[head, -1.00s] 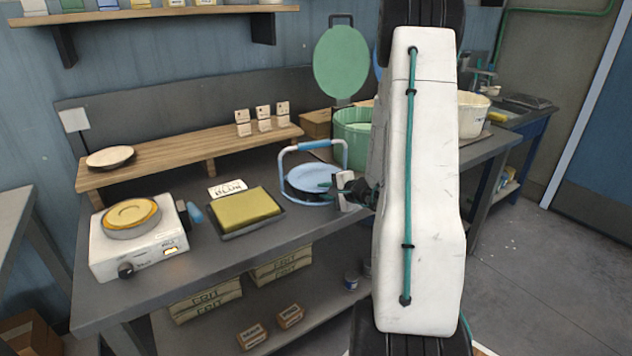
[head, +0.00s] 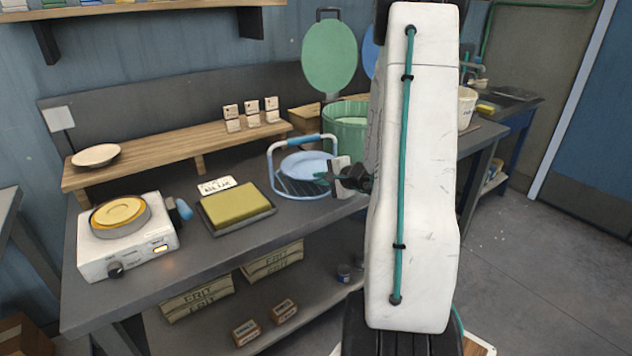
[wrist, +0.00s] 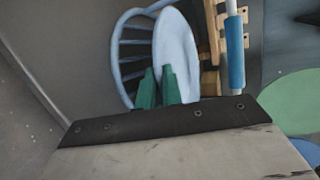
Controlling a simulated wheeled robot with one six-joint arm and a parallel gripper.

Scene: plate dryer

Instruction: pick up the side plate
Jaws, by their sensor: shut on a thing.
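The side plate, a pale blue round plate (head: 307,163), is in the plate rack (head: 270,165), above its wire base. The rack is light blue wire with a tall handle that has a blue grip. My gripper (head: 322,179) is shut on the plate's right edge. In the wrist view the green fingertips (wrist: 157,86) are at the rim of the plate (wrist: 178,48), which looks tilted there, with the curved rack wires (wrist: 128,45) behind it. My arm hides part of the bench to the right of the rack.
A green tub (head: 345,135) stands just behind the rack. A yellow sponge-like block on a dark tray (head: 237,230) and a white hotplate (head: 125,240) are to the left. A wooden shelf (head: 180,150) carries a cream dish (head: 96,155) and small labelled blocks.

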